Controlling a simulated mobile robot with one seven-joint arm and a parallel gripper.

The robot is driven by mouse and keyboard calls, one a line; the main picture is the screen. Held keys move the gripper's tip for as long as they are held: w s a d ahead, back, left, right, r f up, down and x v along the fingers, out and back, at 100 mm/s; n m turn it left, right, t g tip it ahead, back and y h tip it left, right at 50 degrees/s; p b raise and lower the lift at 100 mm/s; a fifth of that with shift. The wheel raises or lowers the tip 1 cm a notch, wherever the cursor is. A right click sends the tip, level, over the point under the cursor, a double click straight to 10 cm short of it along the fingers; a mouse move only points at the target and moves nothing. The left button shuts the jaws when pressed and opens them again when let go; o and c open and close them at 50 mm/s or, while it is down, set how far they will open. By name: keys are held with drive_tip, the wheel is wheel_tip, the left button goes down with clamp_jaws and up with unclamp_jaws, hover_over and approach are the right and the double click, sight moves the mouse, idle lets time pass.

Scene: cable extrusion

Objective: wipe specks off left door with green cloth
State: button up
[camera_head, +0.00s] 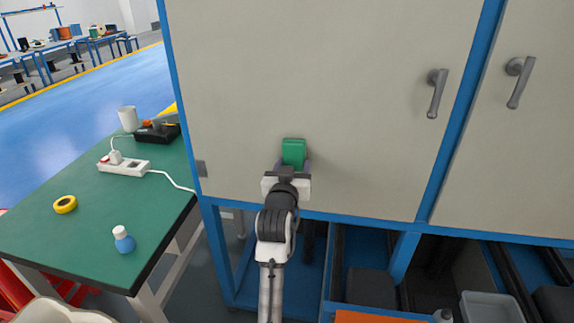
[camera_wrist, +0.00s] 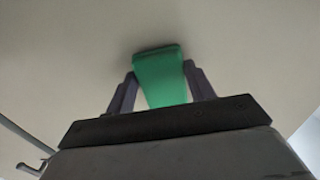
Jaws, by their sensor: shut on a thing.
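The left door (camera_head: 320,90) is a large pale panel in a blue frame, with a grey handle (camera_head: 437,93) at its right side. My gripper (camera_head: 289,172) is at the lower left part of this door. It is shut on the green cloth (camera_head: 293,152), a thick folded block. In the wrist view the cloth (camera_wrist: 160,77) sits between my two dark fingers, its far end at or very near the door surface (camera_wrist: 80,60). I cannot tell for sure whether it touches. I make out no specks on the door in either view; the cloth and gripper hide a small patch.
A green-topped table (camera_head: 60,240) at the left holds a power strip (camera_head: 123,165), yellow tape (camera_head: 65,204), a blue bottle (camera_head: 123,239), a white cup (camera_head: 128,118) and a black device (camera_head: 157,131). The right door (camera_head: 530,160) and a lower open shelf with bins (camera_head: 490,306) adjoin.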

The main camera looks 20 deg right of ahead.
sight(278, 157)
drive_tip(key=shift+s+d+p, duration=0.25)
drive_tip(key=shift+s+d, duration=0.35)
drive_tip(key=shift+d, duration=0.3)
drive_tip(key=shift+s+d+p, duration=0.3)
drive_tip(key=shift+s+d, duration=0.35)
drive_tip(key=shift+d, duration=0.3)
drive_tip(key=shift+s+d+p, duration=0.25)
drive_tip(key=shift+s+d, duration=0.35)
drive_tip(key=shift+d, duration=0.3)
drive_tip(key=shift+w+r, duration=0.1)
drive_tip(key=shift+w+a+b, duration=0.25)
drive_tip(key=shift+w+a, duration=0.75)
drive_tip(key=shift+a, duration=0.55)
drive_tip(key=shift+w+a+b, duration=0.3)
drive_tip(key=shift+w+a, duration=0.75)
drive_tip(key=shift+a, duration=0.5)
drive_tip(key=shift+w+a+b, duration=0.25)
drive_tip(key=shift+w+a, duration=0.75)
drive_tip(key=shift+a, duration=0.55)
drive_tip(key=shift+s, duration=0.1)
drive_tip(key=shift+v, duration=2.95)
drive_tip(key=shift+v, duration=1.5)
